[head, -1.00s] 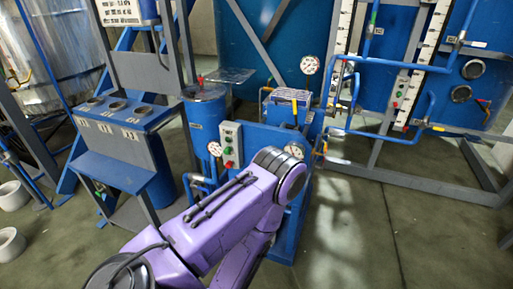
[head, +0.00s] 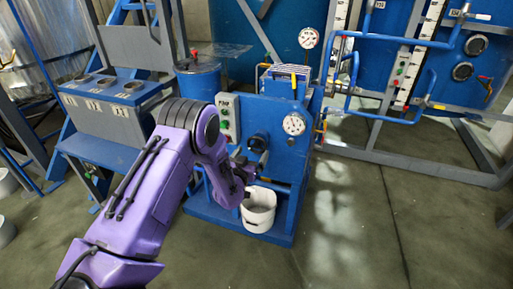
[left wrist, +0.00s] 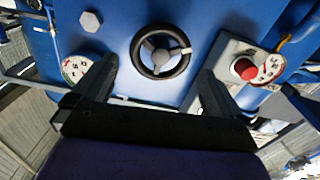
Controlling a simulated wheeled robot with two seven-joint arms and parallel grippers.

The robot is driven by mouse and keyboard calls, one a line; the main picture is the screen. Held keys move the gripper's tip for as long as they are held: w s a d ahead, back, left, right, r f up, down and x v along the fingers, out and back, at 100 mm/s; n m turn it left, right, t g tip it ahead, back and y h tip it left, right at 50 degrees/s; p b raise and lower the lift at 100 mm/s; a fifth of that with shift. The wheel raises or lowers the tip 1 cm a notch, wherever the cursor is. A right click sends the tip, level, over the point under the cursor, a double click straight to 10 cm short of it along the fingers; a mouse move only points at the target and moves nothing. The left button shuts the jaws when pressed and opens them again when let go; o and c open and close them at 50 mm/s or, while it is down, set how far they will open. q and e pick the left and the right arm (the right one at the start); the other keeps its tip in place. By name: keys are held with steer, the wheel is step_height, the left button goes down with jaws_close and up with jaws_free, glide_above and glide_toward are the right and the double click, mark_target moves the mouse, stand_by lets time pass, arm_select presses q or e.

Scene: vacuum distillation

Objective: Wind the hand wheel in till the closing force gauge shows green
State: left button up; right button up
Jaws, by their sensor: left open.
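The hand wheel (head: 257,143) is on the front of the blue pump unit; in the left wrist view it is a black ring with three spokes and a grey hub (left wrist: 160,29). A round white gauge (head: 294,124) is right of the wheel; part of a dial (left wrist: 77,68) shows in the left wrist view behind a finger. Its reading is too small to tell. My left gripper (head: 249,168) is open and empty, just below the wheel in the head view. In the left wrist view its fingers (left wrist: 160,75) point toward the panel, either side of the wheel, apparently not touching it.
A switch box (head: 229,115) is left of the wheel; its red button (left wrist: 243,68) shows near one finger. A white bucket (head: 259,210) stands below the gripper. Another gauge (head: 308,38) is above. A pipe frame (head: 400,117) stands right. Floor at front right is clear.

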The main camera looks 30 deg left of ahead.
mark_target(256, 146)
arm_select(q)
steer(key=x, duration=0.6)
steer(key=c, duration=0.8)
steer(key=shift+o, duration=0.2)
steer(key=shift+f+m, duration=0.1)
steer(key=shift+m, duration=0.7)
steer(key=o, duration=0.8)
steer(key=shift+c, duration=0.2)
steer(key=v, duration=1)
steer(key=shift+s+d+b, duration=0.15)
steer(key=shift+s+b, duration=0.1)
steer(key=shift+b, duration=0.05)
